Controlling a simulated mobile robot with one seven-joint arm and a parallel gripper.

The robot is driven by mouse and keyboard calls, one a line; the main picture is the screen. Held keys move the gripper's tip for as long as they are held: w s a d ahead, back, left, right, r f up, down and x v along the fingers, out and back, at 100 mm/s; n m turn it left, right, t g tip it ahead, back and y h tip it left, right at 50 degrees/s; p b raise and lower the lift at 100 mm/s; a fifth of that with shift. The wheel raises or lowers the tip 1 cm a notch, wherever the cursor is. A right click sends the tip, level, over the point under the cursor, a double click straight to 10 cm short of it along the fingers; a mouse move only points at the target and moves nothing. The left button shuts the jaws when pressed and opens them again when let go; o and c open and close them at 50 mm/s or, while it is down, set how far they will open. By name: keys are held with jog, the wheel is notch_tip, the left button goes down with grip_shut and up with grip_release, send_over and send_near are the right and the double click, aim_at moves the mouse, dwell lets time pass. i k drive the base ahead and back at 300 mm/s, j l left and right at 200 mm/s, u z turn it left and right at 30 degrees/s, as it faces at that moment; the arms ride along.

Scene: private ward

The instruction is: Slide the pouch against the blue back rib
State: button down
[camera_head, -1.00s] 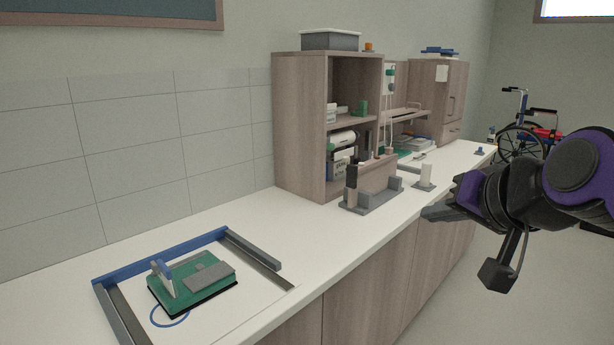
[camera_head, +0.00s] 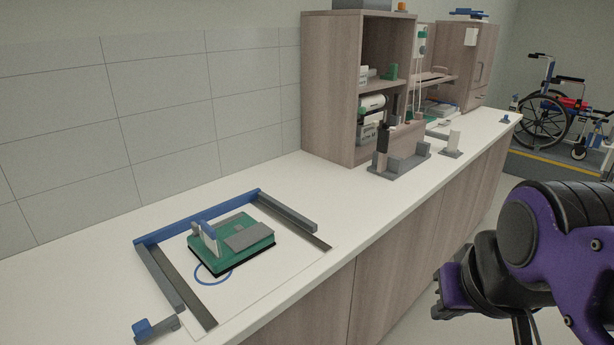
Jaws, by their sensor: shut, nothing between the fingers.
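The green pouch (camera_head: 232,243) lies flat on the white counter. It has a grey panel on top and a pale upright tab with a blue part at its left. The blue back rib (camera_head: 198,217) runs along the rear of a frame, behind the pouch, with a strip of white counter between them. Grey side rails (camera_head: 287,212) close the frame left and right. My gripper (camera_head: 440,297) is at the lower right, in front of the counter and well away from the pouch. Its fingers are shut and empty.
A blue ring mark (camera_head: 213,273) shows partly beside the pouch. A small blue and grey block (camera_head: 156,329) sits at the counter's front left. A wooden shelf unit (camera_head: 334,90) and a grey holder (camera_head: 399,160) stand farther right. The counter between frame and shelf is clear.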

aim_at(217, 258)
jog(key=u, duration=1.4)
